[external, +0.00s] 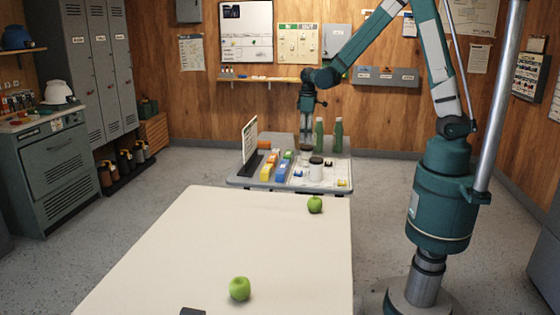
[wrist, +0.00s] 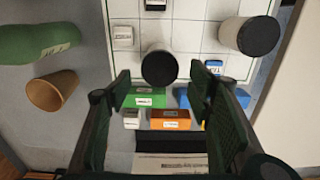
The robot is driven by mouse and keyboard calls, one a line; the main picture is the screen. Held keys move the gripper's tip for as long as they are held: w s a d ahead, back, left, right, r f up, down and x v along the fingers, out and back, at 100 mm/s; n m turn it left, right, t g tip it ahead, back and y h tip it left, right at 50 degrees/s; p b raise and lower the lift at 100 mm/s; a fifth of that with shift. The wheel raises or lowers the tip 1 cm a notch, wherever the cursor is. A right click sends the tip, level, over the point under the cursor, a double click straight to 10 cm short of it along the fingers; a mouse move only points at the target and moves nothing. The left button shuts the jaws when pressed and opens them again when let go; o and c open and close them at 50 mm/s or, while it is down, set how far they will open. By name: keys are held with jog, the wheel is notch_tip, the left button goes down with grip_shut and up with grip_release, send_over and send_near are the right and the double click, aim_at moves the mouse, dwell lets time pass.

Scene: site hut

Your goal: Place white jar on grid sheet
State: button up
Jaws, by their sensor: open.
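A white jar with a black lid (wrist: 237,35) stands on the white grid sheet (wrist: 188,42) at the upper right of the wrist view. It also shows in the external view (external: 316,174), toward the near side of the sheet (external: 333,166). A second black-lidded jar (wrist: 160,66) stands at the sheet's edge, in line with the gap between my fingers; its body is mostly hidden under its lid. My gripper (external: 306,140) points down above this second jar. In the wrist view my gripper (wrist: 161,86) is open, with nothing held between its fingers.
Green bottles (external: 338,134) and a brown cup (wrist: 55,90) stand beside the sheet. Green, blue and orange boxes (wrist: 176,121) lie close below my fingers, near an upright panel (external: 249,142). Small labelled blocks (wrist: 123,37) sit on the sheet. The cream table (external: 210,240) holds two green apples.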

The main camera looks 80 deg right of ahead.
jog(key=shift+a+r, duration=0.1)
jog(key=s+a+r+t, duration=0.2)
jog(key=s+a+r, duration=0.4)
jog(key=a+r, duration=0.35)
jog(key=s+a+r+t, duration=0.3)
jog(key=s+a+r, duration=0.3)
jog(key=a+r, duration=0.35)
jog(key=s+a+r+t, duration=0.2)
jog(key=s+a, duration=0.4)
jog(key=s, duration=0.2)
jog(key=shift+a, duration=0.4)
